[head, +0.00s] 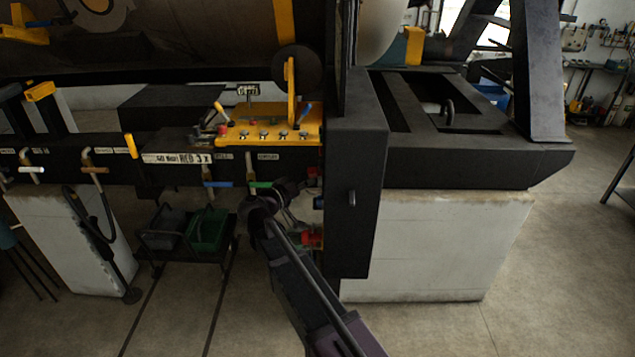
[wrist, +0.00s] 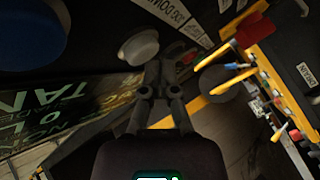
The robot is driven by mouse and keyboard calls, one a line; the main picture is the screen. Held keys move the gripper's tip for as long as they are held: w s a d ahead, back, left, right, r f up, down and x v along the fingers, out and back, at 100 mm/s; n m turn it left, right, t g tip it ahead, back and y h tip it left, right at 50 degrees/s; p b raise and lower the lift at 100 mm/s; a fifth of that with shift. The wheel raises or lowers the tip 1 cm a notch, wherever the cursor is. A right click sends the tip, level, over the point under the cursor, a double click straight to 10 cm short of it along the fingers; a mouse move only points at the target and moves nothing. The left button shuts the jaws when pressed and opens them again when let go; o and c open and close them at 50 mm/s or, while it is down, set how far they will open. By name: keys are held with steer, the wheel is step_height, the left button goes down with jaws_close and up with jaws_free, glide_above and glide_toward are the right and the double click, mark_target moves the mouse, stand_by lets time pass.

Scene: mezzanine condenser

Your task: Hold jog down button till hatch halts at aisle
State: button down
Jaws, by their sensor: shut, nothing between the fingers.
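My gripper (wrist: 158,72) is shut and empty. In the wrist view its fingertips are just beside a pale grey round button (wrist: 138,47) on a dark panel. A white label (wrist: 182,12) with upside-down lettering that seems to include "DOWN" lies near it. I cannot tell whether the fingertips touch the button. A larger blue round knob (wrist: 30,32) is at the upper left. In the head view my gripper (head: 298,190) is partly hidden against the left side of a black cabinet (head: 357,200). A small blue knob (head: 318,202) shows there. I cannot pick out the hatch for certain.
A yellow control panel (head: 240,132) with buttons and levers stands above my gripper. A red part (head: 312,237) sits below it on the cabinet side. A cart with a green bin (head: 207,230) is at the left. Open floor lies at the right.

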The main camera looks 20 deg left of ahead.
steer(key=shift+w+d, duration=0.1)
steer(key=shift+d, duration=0.35)
stand_by(2.0)
steer(key=shift+a, duration=0.15)
stand_by(0.6)
steer(key=shift+s+a, duration=0.2)
steer(key=shift+a, duration=0.5)
steer(key=a, duration=0.2)
steer(key=s+a, duration=0.1)
steer(key=a, duration=0.2)
stand_by(0.6)
steer(key=shift+s+d, duration=0.1)
steer(key=shift+s, duration=0.05)
